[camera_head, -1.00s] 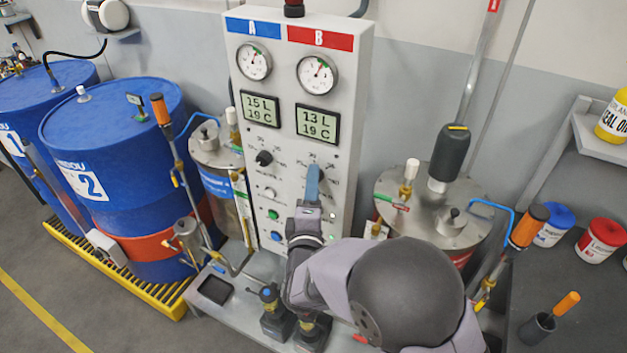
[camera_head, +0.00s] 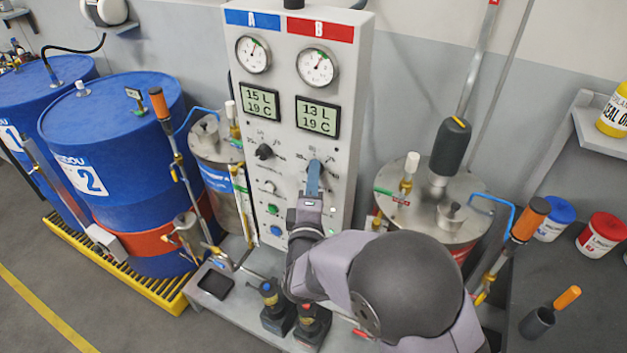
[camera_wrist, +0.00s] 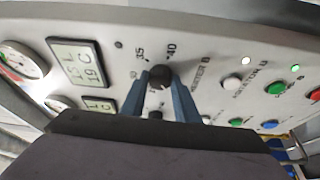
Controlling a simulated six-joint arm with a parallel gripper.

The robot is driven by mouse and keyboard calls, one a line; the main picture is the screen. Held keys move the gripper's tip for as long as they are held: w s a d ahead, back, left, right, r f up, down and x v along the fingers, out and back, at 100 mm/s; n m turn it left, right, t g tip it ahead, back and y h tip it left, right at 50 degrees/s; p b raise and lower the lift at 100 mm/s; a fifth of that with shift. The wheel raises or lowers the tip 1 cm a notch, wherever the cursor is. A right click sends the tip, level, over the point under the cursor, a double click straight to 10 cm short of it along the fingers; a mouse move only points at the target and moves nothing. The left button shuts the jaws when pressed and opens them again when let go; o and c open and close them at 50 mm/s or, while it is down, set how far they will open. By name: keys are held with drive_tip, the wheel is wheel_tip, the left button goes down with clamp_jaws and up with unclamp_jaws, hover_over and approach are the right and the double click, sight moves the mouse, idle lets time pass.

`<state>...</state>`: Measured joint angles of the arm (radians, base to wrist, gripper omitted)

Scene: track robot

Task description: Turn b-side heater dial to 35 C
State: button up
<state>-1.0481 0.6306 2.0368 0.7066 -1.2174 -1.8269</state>
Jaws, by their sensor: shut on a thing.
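The B-side heater dial (camera_wrist: 160,76) is a small black round knob on the white panel, with printed marks including 35 and 40 around it. My gripper (camera_wrist: 161,86) is shut on this dial, one blue finger on each side. In the head view my gripper (camera_head: 314,166) reaches the panel below the B display and hides the dial. I cannot tell exactly which mark the dial points to. The B display (camera_head: 318,117) reads 13 L and 19 C.
The A-side dial (camera_head: 264,152) sits to the left of my gripper. Several buttons, such as a green one (camera_head: 272,209) and a blue one (camera_head: 276,230), are lower on the panel. A metal drum (camera_head: 445,210) stands right of the panel, and two bottle-like tools (camera_head: 275,310) stand below.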

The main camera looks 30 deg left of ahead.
drive_tip(key=shift+a+r+n+h+b, duration=0.1)
drive_tip(key=shift+a+n+h+b, duration=0.25)
drive_tip(key=shift+n+h+b, duration=2.85)
drive_tip(key=shift+a+n+h+b, duration=0.4)
drive_tip(key=shift+n+h+b, duration=1.05)
drive_tip(key=shift+n+b, duration=3.35)
drive_tip(key=shift+a+r+n+h+b, duration=0.1)
drive_tip(key=shift+a+n+h+b, duration=0.25)
drive_tip(key=shift+n+h+b, duration=3.75)
drive_tip(key=n+y+p, duration=0.3)
drive_tip(key=p, duration=0.1)
drive_tip(key=shift+f, duration=0.1)
drive_tip(key=o, duration=1)
